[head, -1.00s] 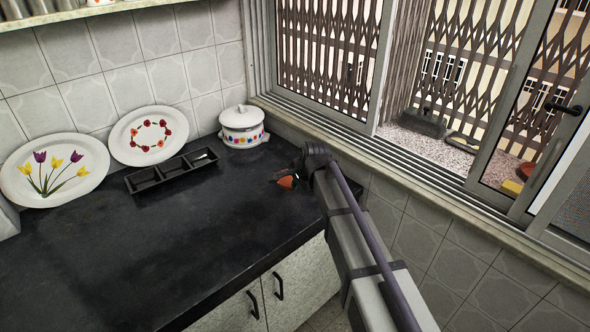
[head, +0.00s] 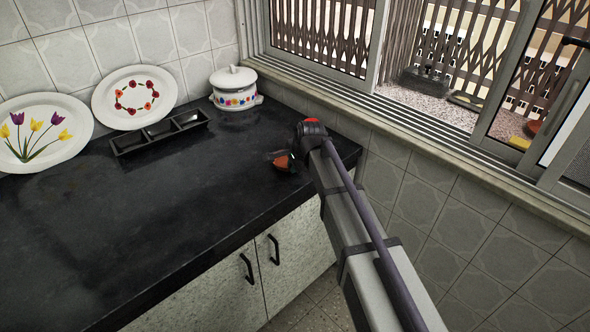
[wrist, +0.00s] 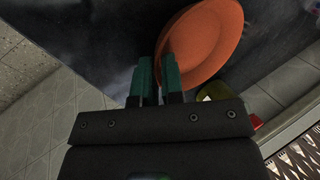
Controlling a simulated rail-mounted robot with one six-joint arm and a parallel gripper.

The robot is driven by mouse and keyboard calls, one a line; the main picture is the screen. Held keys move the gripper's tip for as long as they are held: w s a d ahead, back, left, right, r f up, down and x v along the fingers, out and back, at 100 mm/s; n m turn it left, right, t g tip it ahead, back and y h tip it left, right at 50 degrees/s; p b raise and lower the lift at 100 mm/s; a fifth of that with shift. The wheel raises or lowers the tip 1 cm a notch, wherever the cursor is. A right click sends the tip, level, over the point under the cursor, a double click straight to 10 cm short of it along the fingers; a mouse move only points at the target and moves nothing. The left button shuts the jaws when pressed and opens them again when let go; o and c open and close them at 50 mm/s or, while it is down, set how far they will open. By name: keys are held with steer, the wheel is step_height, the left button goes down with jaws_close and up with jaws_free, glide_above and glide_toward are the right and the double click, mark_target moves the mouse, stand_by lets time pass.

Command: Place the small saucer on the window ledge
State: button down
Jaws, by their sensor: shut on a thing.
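The small saucer is a round terracotta-orange dish (wrist: 205,42); it also shows in the head view as a small orange piece (head: 284,161) beside the end of my arm. My gripper (wrist: 157,72), with green fingers, is shut on the saucer's rim. The saucer appears tilted over the dark counter; I cannot tell its exact height. In the head view my arm hides part of it. The window ledge (head: 402,94) is a speckled stone strip beyond the sliding window's track, to the right of my gripper.
The black counter (head: 190,215) holds two decorated plates (head: 134,97) (head: 40,130), a black divided tray (head: 160,133) and a white lidded pot (head: 235,88). Dark items (head: 425,80) and a yellow item (head: 518,142) occupy parts of the ledge. Window frames (head: 500,80) border the opening.

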steer(key=shift+f, duration=0.15)
steer(key=c, duration=1.2)
jaws_free()
steer(key=shift+c, duration=0.2)
steer(key=shift+s, duration=0.1)
steer(key=p+v, duration=1)
steer(key=v, duration=0.1)
steer(key=s+d+f+n+g+h, duration=0.1)
steer(key=s+d+n+g, duration=0.1)
steer(key=s+d+n, duration=0.3)
steer(key=s+d+n+g+h, duration=0.1)
steer(key=s+d+n+g, duration=0.1)
steer(key=s+d+n, duration=0.4)
steer(key=s+d, duration=0.5)
steer(key=s, duration=0.6)
steer(key=shift+s+f+h+b, duration=0.35)
steer(key=shift+s+f+h, duration=0.05)
steer(key=shift+w, duration=0.2)
steer(key=c, duration=0.4)
